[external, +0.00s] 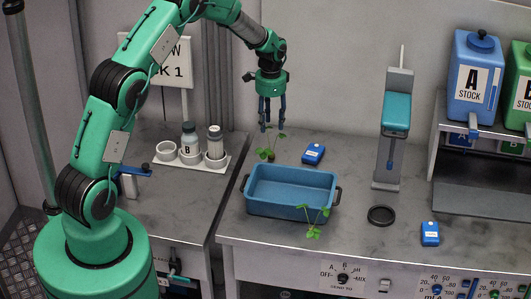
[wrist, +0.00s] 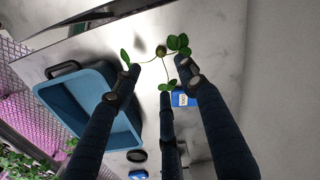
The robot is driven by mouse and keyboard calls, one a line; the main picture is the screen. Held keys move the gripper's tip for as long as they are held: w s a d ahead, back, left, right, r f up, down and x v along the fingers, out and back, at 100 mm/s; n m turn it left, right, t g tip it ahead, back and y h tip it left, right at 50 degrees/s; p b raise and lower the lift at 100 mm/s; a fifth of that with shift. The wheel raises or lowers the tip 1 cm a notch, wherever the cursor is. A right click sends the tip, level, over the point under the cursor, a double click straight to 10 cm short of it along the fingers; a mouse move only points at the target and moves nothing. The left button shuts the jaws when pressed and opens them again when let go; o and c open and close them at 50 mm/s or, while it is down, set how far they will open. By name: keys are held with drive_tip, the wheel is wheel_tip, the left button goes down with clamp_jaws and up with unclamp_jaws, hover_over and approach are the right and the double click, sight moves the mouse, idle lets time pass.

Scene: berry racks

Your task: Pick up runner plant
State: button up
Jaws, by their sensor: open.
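A small green plant (external: 266,153) with thin stems lies on the grey worktop behind the blue tub. In the wrist view, this plant (wrist: 161,50) shows a small round crown with leaf clusters on thin stalks spreading from it. My gripper (external: 268,128) points down just above it, with its dark blue fingers spread and empty. In the wrist view, the fingertips of my gripper (wrist: 161,80) appear around the stalks; I cannot tell whether they touch. A second leafy plant (external: 314,222) is at the tub's front right. I cannot tell which plant is the runner plant.
The blue tub (external: 290,207) stands in front of my gripper. A blue box (external: 313,153) lies just right of the plant. A teal-headed stand (external: 396,115), a black ring (external: 381,215) and another blue box (external: 430,233) are farther right. A white bottle tray (external: 190,163) stands left.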

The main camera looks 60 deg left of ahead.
hover_over(271, 152)
wheel_tip(271, 152, down, 8)
drive_tip(key=shift+s+r, duration=0.1)
drive_tip(key=shift+r, duration=0.15)
idle(0.3)
drive_tip(key=shift+d+f, duration=0.1)
drive_tip(key=shift+f, duration=2.5)
drive_tip(key=shift+c, duration=0.5)
drive_tip(key=c, duration=0.7)
